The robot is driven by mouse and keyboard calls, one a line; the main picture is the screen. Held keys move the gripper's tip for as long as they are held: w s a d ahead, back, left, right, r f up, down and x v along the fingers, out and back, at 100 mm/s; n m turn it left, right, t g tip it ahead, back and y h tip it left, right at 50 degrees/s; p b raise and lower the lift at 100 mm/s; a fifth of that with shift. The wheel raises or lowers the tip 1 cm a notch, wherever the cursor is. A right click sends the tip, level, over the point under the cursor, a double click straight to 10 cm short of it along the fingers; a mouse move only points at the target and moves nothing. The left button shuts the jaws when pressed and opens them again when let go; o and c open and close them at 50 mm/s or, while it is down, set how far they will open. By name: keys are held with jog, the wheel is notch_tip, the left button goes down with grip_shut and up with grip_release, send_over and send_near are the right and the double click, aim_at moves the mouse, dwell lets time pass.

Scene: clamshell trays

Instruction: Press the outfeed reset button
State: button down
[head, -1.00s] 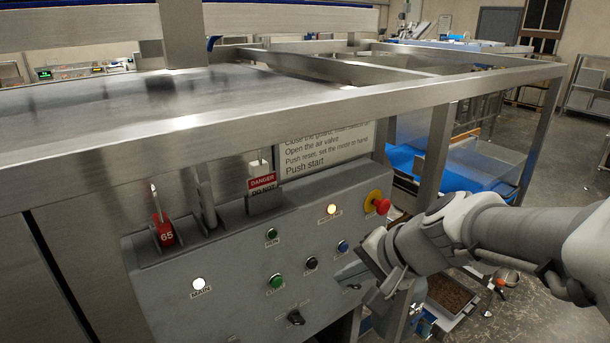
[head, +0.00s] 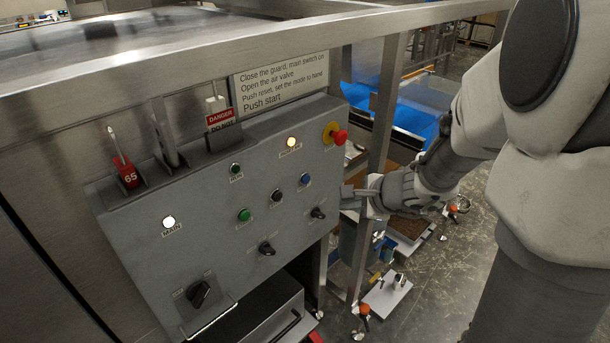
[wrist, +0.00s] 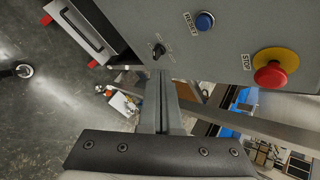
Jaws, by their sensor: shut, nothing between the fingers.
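A grey control panel (head: 195,215) carries several buttons and switches. The blue button (head: 305,179) is on its right side, and in the wrist view it is the blue button (wrist: 204,21) with a label reading RESET. My gripper (head: 347,193) is shut and empty at the panel's right edge, right of and slightly below the blue button. In the wrist view the closed fingertips (wrist: 160,74) point toward the panel's edge, just below a black switch (wrist: 158,50) and apart from the blue button. I cannot tell whether the fingers touch the panel.
A red mushroom stop button (head: 340,137) on yellow sits above my gripper; its STOP label shows in the wrist view (wrist: 273,74). A green button (head: 243,215) and a black button (head: 276,196) are left of the blue one. A metal frame post (head: 384,100) stands behind my gripper.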

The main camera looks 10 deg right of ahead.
aim_at(306, 180)
jog(key=w+a+p, duration=0.1)
jog(key=w+a, duration=0.4)
jog(key=w, duration=0.2)
dwell(0.5)
jog(key=shift+w+a, duration=0.1)
jog(key=shift+a, duration=0.05)
dwell(1.7)
jog(key=shift+w+a, duration=0.2)
jog(key=shift+w, duration=0.05)
jog(key=shift+w+a, duration=0.25)
jog(key=shift+w, duration=0.1)
dwell(0.8)
jog(key=shift+s+d+b, duration=0.35)
jog(key=shift+s+d, duration=0.1)
jog(key=shift+s, duration=0.25)
jog(key=shift+d, duration=0.1)
